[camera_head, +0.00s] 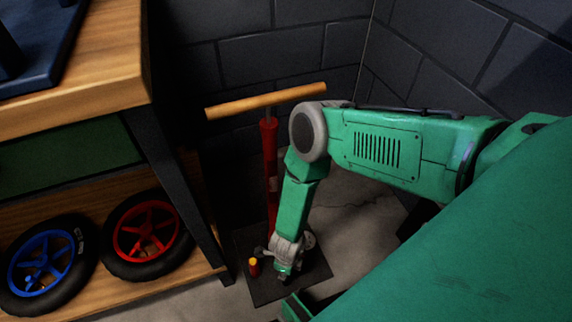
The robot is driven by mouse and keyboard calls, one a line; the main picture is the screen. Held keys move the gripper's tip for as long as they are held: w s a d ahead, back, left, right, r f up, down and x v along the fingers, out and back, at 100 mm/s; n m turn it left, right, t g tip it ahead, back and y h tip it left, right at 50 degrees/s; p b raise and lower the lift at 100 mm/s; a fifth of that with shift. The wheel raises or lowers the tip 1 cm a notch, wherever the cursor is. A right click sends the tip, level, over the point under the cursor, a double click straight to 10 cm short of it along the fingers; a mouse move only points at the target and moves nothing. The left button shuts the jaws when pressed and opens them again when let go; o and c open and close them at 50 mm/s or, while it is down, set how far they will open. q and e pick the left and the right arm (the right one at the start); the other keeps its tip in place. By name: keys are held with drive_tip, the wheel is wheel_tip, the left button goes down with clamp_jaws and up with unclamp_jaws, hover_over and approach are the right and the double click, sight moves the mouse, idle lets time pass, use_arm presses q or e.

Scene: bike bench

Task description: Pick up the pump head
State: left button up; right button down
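A floor pump (269,170) with a red barrel and a long wooden handle (265,101) stands upright on a dark base plate (262,291) by the wall. A small red piece with a yellow top (254,268) stands low at the left of the pump's foot; I cannot tell for sure whether it is the pump head. My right arm comes in from the right and bends down beside the barrel. My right gripper (283,274) is low over the base plate, just right of the red and yellow piece. Its fingers are small and partly hidden, so their opening is unclear. My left gripper is out of view.
A wooden workbench (110,70) with a dark leg stands at the left. Its lower shelf holds a blue-rimmed wheel (42,262) and a red-rimmed wheel (146,230). Dark block walls (270,45) close off the back and right. Bare grey floor shows right of the pump.

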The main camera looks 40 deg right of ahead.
drive_tip(key=shift+w+a+r, duration=0.1)
drive_tip(key=shift+w+a, duration=0.1)
drive_tip(key=shift+a, duration=0.05)
drive_tip(key=shift+a+r, duration=0.1)
drive_tip(key=shift+r, duration=0.1)
drive_tip(key=r+p, duration=0.2)
drive_tip(key=r, duration=0.1)
drive_tip(key=r+p, duration=0.1)
drive_tip(key=shift+w+d+r, duration=0.1)
drive_tip(key=shift+d+r, duration=0.05)
drive_tip(key=shift+d, duration=0.25)
wheel_tip(320, 180, up, 4)
drive_tip(key=shift+a+r+p, duration=0.15)
drive_tip(key=shift+p, duration=1)
drive_tip(key=shift+a+r, duration=0.15)
drive_tip(key=shift+r, duration=0.35)
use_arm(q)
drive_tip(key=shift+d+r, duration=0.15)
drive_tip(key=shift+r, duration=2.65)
use_arm(e)
drive_tip(key=shift+s+d+f, duration=0.15)
drive_tip(key=shift+s+d, duration=0.05)
drive_tip(key=shift+d, duration=0.1)
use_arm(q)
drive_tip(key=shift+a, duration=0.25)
use_arm(e)
drive_tip(key=shift+a, duration=0.15)
